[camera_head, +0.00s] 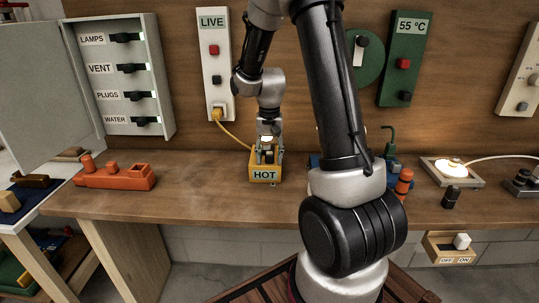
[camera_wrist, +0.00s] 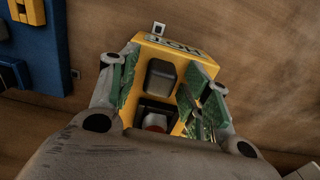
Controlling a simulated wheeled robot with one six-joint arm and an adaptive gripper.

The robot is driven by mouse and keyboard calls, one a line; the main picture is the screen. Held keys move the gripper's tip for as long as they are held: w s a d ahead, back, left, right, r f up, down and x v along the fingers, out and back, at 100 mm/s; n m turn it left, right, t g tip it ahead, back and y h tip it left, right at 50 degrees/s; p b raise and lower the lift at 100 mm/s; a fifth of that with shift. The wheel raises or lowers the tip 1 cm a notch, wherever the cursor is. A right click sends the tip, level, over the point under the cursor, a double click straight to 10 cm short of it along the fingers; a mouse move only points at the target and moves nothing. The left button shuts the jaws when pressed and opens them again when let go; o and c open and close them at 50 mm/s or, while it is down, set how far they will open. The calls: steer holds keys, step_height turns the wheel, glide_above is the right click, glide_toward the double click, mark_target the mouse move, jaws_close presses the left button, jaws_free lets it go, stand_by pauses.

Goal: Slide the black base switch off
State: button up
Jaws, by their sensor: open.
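The yellow box (camera_head: 265,173) labelled HOT stands on the bench, with a yellow cable behind it. In the wrist view the yellow box (camera_wrist: 182,58) carries a dark rounded block (camera_wrist: 161,76) on its top. Beside that block is a dark slot with a pale and reddish piece (camera_wrist: 155,121) in it. I cannot tell for sure whether the dark block is the black base switch. My gripper (camera_head: 267,150) is open over the box. In the wrist view my gripper (camera_wrist: 162,85) has its fingers on either side of the dark block; contact is unclear.
An open cabinet (camera_head: 122,68) with labelled black levers is at left. An orange boat-shaped object (camera_head: 115,177) lies on the bench. A lit lamp (camera_head: 452,168) and a small OFF/ON box (camera_head: 450,249) are at right. My arm covers the middle right.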

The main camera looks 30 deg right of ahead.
mark_target(256, 162)
jaws_close()
steer(key=shift+w+a, duration=0.65)
steer(key=shift+a, duration=0.3)
steer(key=shift+w+a, duration=0.6)
steer(key=shift+a, duration=0.3)
jaws_free()
step_height(256, 162, up, 12)
